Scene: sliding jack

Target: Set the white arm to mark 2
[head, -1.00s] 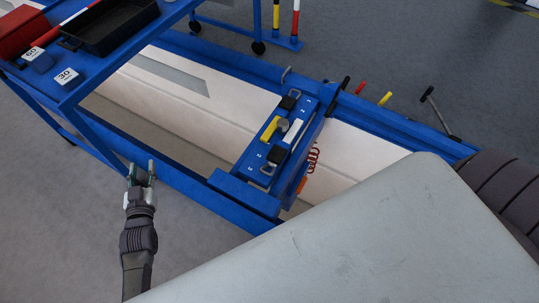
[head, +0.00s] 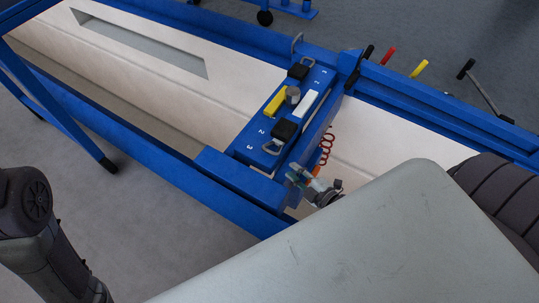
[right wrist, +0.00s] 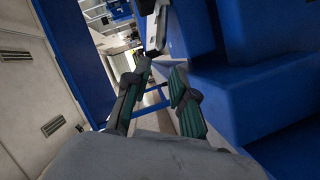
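The white arm (head: 309,106) lies on the blue jack's top plate (head: 244,150), on the right side of a grey knob (head: 292,95). A yellow arm (head: 275,101) lies on the knob's left side. Small white numerals are on the plate; a 2 (head: 262,132) and a 3 (head: 250,148) show at its near left edge. I cannot tell which mark the white arm points to. My right gripper (head: 302,180) is beside the jack's near right end, lower right of the white arm and apart from it. In the right wrist view its fingers (right wrist: 162,72) are spread and empty. My left gripper is out of view.
Two black blocks (head: 285,130) (head: 298,71) with metal handles sit on the plate. A red coiled hose (head: 327,150) hangs at the jack's right side. Blue rails (head: 240,184) border the pit. Red and yellow-tipped levers (head: 419,69) stand behind. A blue cart's leg (head: 75,120) is at left.

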